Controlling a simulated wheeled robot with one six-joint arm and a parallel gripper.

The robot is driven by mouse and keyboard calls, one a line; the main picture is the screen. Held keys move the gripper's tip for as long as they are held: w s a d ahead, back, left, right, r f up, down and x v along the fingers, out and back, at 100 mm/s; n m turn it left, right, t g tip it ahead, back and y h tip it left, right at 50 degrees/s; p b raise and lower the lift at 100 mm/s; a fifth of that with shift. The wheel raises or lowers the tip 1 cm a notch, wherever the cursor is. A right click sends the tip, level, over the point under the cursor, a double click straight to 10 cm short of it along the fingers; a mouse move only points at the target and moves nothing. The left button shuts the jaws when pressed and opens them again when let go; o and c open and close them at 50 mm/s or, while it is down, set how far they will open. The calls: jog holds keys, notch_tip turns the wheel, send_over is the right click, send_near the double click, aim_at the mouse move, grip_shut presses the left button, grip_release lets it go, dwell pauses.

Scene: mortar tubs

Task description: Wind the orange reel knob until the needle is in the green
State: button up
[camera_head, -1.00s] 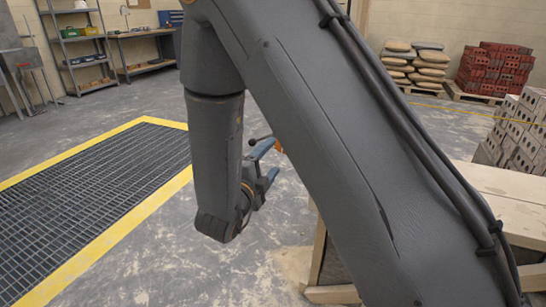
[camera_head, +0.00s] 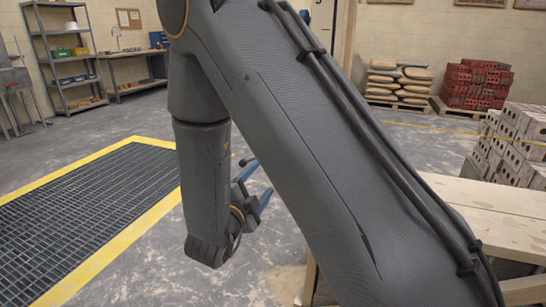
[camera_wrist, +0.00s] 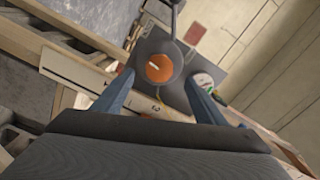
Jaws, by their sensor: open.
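The orange reel knob (camera_wrist: 159,68) shows in the wrist view with a short white mark on its face. It sits on a dark grey round reel (camera_wrist: 172,50). A round pale gauge (camera_wrist: 203,81) lies just right of the knob, partly behind my right finger; its needle is too small to read. My gripper (camera_wrist: 160,79) is open, its blue fingers on either side of the knob in the picture. I cannot tell whether they touch it. In the head view my gripper (camera_head: 262,178) shows beyond my arm, and the knob is not visible there.
A yellow-edged floor grate (camera_head: 85,215) lies at the left. Sacks (camera_head: 398,82) and red bricks (camera_head: 480,88) stand at the back.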

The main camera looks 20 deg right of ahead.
jog(key=w+d+n+p, duration=0.2)
jog(key=w+d+n, duration=0.2)
jog(key=n, duration=0.9)
jog(key=shift+w+d+f, duration=0.15)
jog(key=shift+w+d, duration=0.25)
jog(key=shift+w, duration=0.55)
jog(key=c, duration=0.9)
jog(key=shift+a, duration=0.4)
jog(key=shift+c, duration=0.7)
jog(key=m, duration=0.3)
jog(key=m+b, duration=0.1)
jog(key=m, duration=0.7)
jog(key=shift+w+d+r+b, duration=0.15)
jog(key=shift+w+r+b, duration=0.1)
jog(key=shift+b, duration=0.15)
